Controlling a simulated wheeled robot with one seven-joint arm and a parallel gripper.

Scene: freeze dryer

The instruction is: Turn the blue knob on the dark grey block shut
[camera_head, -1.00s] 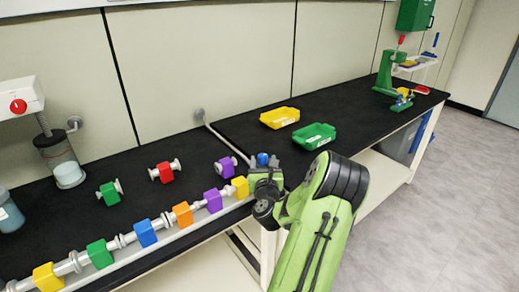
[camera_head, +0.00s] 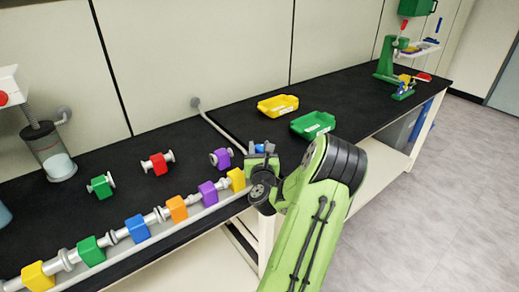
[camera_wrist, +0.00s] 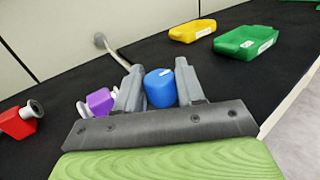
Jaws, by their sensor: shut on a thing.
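The blue knob (camera_wrist: 160,88) sits between the two fingers of my gripper (camera_wrist: 158,90) in the wrist view, with a finger against each side. In the head view, a bit of the blue knob (camera_head: 269,148) shows beside a finger of my gripper (camera_head: 264,153), at the right end of the pipe row. My gripper is shut on the knob. The dark grey block under it is hidden by my gripper, so I cannot tell how the knob is turned relative to it.
A row of coloured valve blocks on a pipe (camera_head: 137,228) runs along the bench's front edge. Loose purple (camera_head: 221,158), red (camera_head: 157,164) and green (camera_head: 101,186) valves lie behind it. Yellow (camera_head: 278,106) and green (camera_head: 313,125) bins stand beyond my gripper. Black bench between is clear.

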